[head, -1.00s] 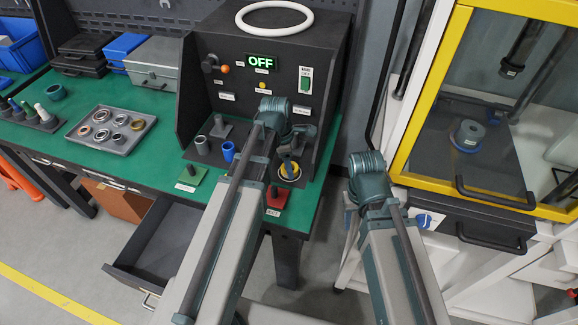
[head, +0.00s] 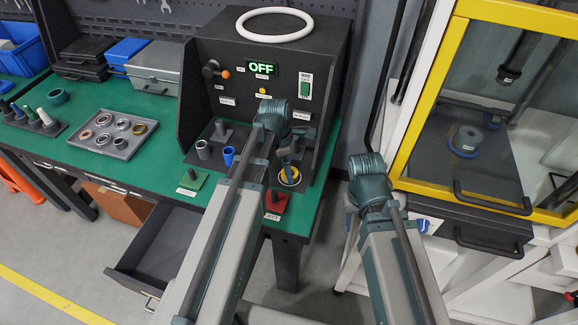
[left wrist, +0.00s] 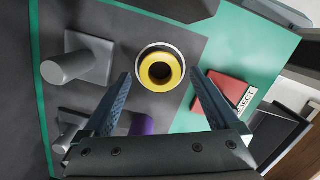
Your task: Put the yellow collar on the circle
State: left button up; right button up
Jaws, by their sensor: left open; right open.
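The yellow collar (left wrist: 174,72) sits upright with its dark bore facing up, on the dark surface. A white circle (left wrist: 160,45) shows around its far edge in the left wrist view; the near edge is covered by the collar. The collar also shows in the head view (head: 290,181), below my left gripper (head: 288,160). That gripper's two blue fingers (left wrist: 160,75) are apart, one on each side of the collar, with gaps and nothing held. My right gripper (head: 351,200) is mostly hidden behind its own arm, right of the bench; it looks empty.
A red REJECT plate (left wrist: 220,95) lies right of the collar. A grey post (left wrist: 75,66) stands to its left, and a purple piece (left wrist: 143,124) is partly hidden by the gripper. A blue cylinder (head: 228,156) and a grey sleeve (head: 203,150) stand nearby. An open drawer (head: 165,245) juts out below.

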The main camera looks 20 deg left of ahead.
aim_at(283, 173)
pick_arm(q)
notch_tip(283, 173, up, 11)
jog(key=a+p, duration=0.2)
jog(key=p, duration=0.8)
jog(key=s+d+m+y, duration=0.1)
jog(key=s+d+m, duration=0.5)
jog(key=m, duration=0.7)
jog(key=s+d+m+y, duration=0.1)
jog(key=s+d+m, duration=0.6)
jog(key=m, duration=0.6)
jog(key=shift+s+f+g+y, duration=0.25)
jog(key=shift+s+g+y, duration=0.15)
jog(key=shift+s, duration=0.2)
